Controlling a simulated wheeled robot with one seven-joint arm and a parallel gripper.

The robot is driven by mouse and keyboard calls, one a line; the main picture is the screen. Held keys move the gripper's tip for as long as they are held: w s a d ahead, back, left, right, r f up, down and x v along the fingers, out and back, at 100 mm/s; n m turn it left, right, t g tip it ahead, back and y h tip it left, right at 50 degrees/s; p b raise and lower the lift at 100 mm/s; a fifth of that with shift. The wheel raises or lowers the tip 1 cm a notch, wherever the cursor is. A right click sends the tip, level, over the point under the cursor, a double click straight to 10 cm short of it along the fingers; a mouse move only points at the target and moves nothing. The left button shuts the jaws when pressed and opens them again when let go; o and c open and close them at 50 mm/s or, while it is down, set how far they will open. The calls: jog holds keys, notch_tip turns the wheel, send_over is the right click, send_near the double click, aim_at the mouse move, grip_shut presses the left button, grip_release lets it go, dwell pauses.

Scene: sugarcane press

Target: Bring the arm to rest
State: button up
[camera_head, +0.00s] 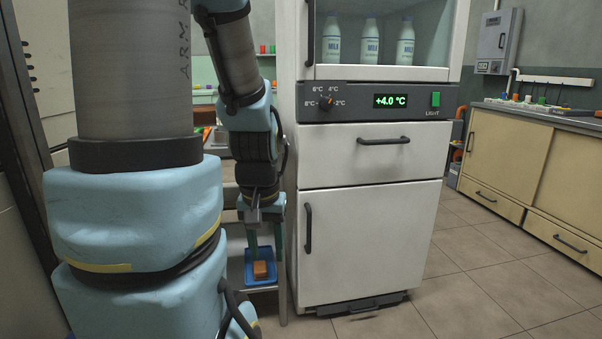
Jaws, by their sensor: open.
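My arm hangs down in the middle left of the head view. My gripper (265,242) points downward beside the white fridge, with its two greenish fingers apart and nothing visible between them. Below it is a small blue tray (249,281) holding an orange-brown block (260,269). The gripper appears above the block; I cannot tell the exact gap.
The white fridge cabinet (370,240) stands close to the right of my arm, with milk bottles (370,42) behind its upper glass. A metal stand (236,262) is around the tray. A beige counter (505,150) stands at right. Tiled floor (470,265) between is clear.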

notch_tip(320, 180, up, 25)
jog(key=p, duration=2.2)
jog(key=shift+f, duration=0.1)
